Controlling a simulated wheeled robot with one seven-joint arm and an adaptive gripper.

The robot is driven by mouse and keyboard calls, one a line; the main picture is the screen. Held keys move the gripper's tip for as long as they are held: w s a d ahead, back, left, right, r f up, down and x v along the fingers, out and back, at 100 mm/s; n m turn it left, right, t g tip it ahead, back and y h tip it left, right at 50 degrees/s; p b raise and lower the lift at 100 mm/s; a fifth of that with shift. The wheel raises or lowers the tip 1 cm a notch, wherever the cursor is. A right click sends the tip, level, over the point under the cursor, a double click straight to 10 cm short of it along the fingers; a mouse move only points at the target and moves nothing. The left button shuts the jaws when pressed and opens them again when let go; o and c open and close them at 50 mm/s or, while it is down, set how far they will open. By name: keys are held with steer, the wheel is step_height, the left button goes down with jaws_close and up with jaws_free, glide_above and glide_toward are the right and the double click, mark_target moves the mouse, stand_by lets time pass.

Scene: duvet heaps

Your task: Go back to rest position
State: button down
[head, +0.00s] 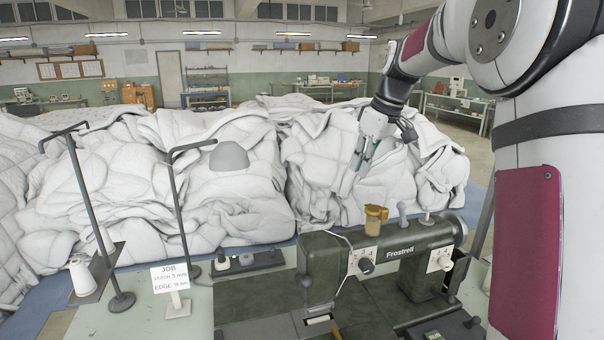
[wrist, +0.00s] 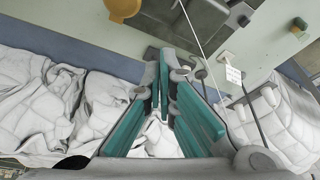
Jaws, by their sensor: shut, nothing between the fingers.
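My gripper (head: 362,160) hangs in front of the right-hand duvet heap (head: 325,170), behind and above the sewing machine (head: 390,262). In the wrist view its teal fingers (wrist: 164,88) come together at the tips, with nothing held. My arm reaches in from the right side of the head view. The white quilted duvets also show in the wrist view (wrist: 45,110), to the left of the fingers.
The sewing machine stands on a pale green table (head: 120,318), with an amber cup (head: 376,216) on top. Two dark thread stands (head: 178,205), a white spool (head: 82,277) and a job sign (head: 171,277) stand at left.

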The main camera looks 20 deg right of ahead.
steer(key=s+a+r+m+h, duration=0.1)
steer(key=s+a+r+m, duration=0.15)
steer(key=s+a, duration=1.1)
steer(key=s+a+f+m+t, duration=0.1)
steer(key=s+a+f, duration=0.1)
steer(key=s, duration=0.6)
steer(key=s+a+f+m+t, duration=0.1)
steer(key=s+f, duration=0.3)
steer(key=s, duration=0.5)
steer(key=shift+s+a, duration=0.2)
steer(key=shift+a, duration=0.6)
